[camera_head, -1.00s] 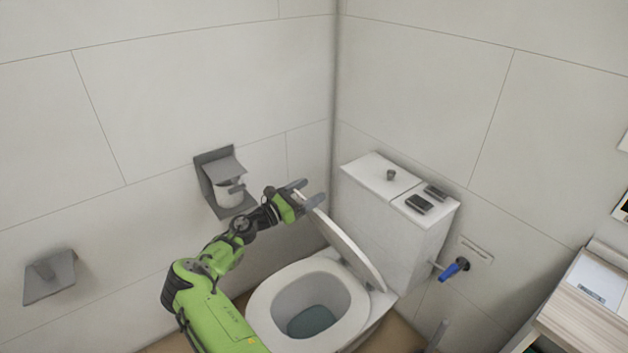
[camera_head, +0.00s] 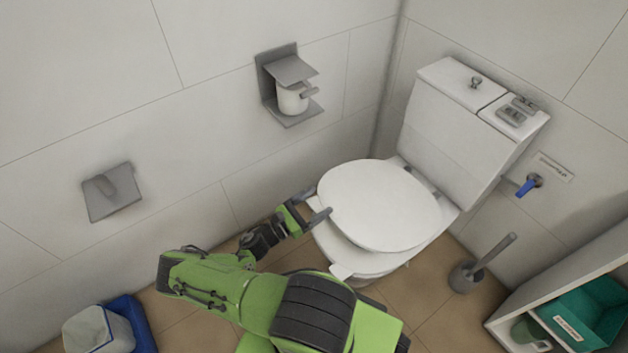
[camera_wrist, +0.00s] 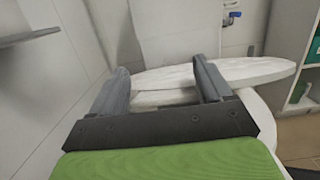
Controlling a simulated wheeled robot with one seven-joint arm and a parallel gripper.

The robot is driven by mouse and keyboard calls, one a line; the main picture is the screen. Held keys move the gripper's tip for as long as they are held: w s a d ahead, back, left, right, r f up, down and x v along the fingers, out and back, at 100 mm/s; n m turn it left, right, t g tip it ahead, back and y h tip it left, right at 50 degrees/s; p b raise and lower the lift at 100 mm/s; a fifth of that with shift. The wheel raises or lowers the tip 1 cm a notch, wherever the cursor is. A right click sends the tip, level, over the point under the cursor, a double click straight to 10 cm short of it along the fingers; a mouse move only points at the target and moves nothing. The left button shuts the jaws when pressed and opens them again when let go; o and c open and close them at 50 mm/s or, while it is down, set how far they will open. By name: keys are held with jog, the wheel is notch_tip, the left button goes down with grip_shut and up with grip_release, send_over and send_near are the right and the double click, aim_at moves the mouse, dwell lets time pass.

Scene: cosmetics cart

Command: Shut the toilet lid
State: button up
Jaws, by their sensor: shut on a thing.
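The white toilet lid (camera_head: 382,205) is lowered over the bowl, and the seat's front edge (camera_head: 345,262) shows below it. In the wrist view the lid (camera_wrist: 240,72) lies just above the seat (camera_wrist: 258,115), with a narrow gap visible between them. My gripper (camera_head: 318,205) is at the lid's left edge, with its two fingers on either side of the lid's rim; in the wrist view the gripper (camera_wrist: 163,85) has its fingers apart with the rim between them. The exact contact is partly hidden.
The cistern (camera_head: 465,125) stands behind the lid. A paper holder (camera_head: 290,85) is on the left wall. A toilet brush (camera_head: 480,265) and a shelf with a green box (camera_head: 585,310) are at right. A bin (camera_head: 100,330) is at lower left.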

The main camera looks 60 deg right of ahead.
jog(key=shift+w+a+f, duration=0.15)
jog(key=shift+f, duration=0.35)
jog(key=shift+w+a+f, duration=0.1)
jog(key=shift+a+f, duration=0.1)
jog(key=shift+f, duration=0.35)
jog(key=shift+w+a+f, duration=0.15)
jog(key=shift+f, duration=0.35)
jog(key=o, duration=1.4)
jog(key=shift+a, duration=0.15)
jog(key=v, duration=1.5)
jog(key=shift+w+a+f, duration=0.1)
jog(key=shift+a, duration=0.1)
